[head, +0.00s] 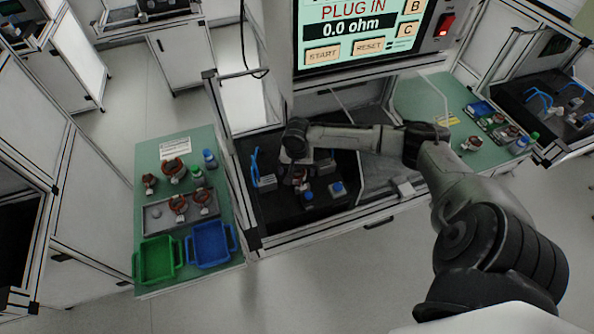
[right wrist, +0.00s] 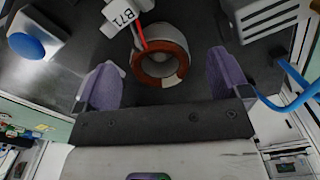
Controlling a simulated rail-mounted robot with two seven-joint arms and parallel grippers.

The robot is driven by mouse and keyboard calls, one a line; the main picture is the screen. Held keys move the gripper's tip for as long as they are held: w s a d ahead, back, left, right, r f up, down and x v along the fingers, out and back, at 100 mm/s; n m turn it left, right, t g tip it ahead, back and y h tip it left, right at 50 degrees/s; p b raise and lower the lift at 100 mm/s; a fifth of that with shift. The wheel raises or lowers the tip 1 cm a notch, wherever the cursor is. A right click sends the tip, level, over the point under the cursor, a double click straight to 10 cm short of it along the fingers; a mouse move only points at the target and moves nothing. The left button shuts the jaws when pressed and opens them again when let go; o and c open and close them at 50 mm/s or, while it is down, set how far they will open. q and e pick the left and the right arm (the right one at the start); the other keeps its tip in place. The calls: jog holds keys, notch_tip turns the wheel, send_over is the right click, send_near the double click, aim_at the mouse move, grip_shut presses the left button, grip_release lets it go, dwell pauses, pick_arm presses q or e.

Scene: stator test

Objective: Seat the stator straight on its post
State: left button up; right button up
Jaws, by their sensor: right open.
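A stator (right wrist: 150,72) with a copper-red winding, grey body, red wire and white tag marked B71 is on the dark test bench. In the head view the stator (head: 301,184) is small and partly covered by my arm. The post is hidden, so I cannot tell whether the stator sits on it or how straight. My right gripper (head: 299,170) is over the stator. In the right wrist view its two purple-grey fingers (right wrist: 162,62) are apart, with the stator ahead between them and a gap on each side. My left gripper is not in view.
A blue-buttoned box (head: 338,189) and a grey slotted block (right wrist: 258,14) stand near the stator. Blue leads (right wrist: 291,92) rise beside my fingers. The tester screen (head: 350,28) reads PLUG IN, 0.0 ohm. A green table (head: 150,215) at left holds more stators and bins.

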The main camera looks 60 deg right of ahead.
notch_tip(320, 180, up, 12)
jog(key=shift+p, duration=0.3)
jog(key=shift+r, duration=0.1)
dwell(0.6)
